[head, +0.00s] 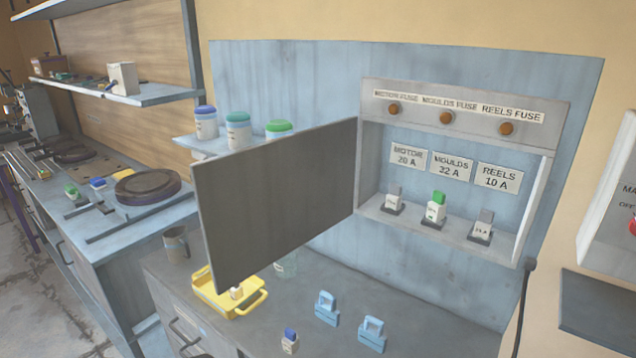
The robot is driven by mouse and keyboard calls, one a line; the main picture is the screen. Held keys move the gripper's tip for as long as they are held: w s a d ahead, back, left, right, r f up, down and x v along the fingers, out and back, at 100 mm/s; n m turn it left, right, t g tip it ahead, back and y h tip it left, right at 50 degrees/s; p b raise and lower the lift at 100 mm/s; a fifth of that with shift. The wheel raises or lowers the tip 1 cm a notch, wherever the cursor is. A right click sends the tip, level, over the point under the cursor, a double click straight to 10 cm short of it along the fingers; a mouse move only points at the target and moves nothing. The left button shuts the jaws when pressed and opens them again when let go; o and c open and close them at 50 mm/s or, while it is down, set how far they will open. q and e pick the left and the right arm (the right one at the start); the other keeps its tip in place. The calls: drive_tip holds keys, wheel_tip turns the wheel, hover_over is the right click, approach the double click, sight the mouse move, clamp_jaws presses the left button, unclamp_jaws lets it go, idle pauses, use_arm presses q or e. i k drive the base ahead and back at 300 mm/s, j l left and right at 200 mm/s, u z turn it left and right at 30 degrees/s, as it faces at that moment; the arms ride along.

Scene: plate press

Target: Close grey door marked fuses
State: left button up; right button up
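The grey door (275,200) stands wide open, swung out to the left from the left side of the fuse box (545,175). The side of it that faces me is plain dark grey, and no marking shows on it. Inside the box, three fuses stand in holders on the bottom ledge: a grey-topped one (393,200) under the motor label, a green-topped one (436,208) under the moulds label, and a grey-topped one (483,227) under the reels label. Neither of my grippers is in view.
On the bench (440,325) below stand a yellow tray (228,299), two light blue items (326,308) and a blue-topped fuse (290,341). Lidded jars (238,130) stand on a shelf behind the door. A dark shelf (600,305) juts out at right.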

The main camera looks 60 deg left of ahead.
sight(257, 204)
drive_tip(key=k+j, duration=0.1)
drive_tip(key=j, duration=0.3)
drive_tip(key=k+j+z, duration=0.1)
drive_tip(key=j, duration=0.3)
drive_tip(key=k+j, duration=0.15)
drive_tip(key=j, duration=0.25)
drive_tip(key=k+j+z, duration=0.1)
drive_tip(key=j, duration=0.3)
drive_tip(key=k+j, duration=0.15)
drive_tip(key=j, duration=0.2)
drive_tip(key=k+j, duration=0.15)
drive_tip(key=j, duration=0.25)
drive_tip(key=k+j+z, duration=0.1)
drive_tip(key=j, duration=0.25)
drive_tip(key=k+j, duration=0.2)
drive_tip(key=j, duration=0.2)
drive_tip(key=i+z, duration=0.05)
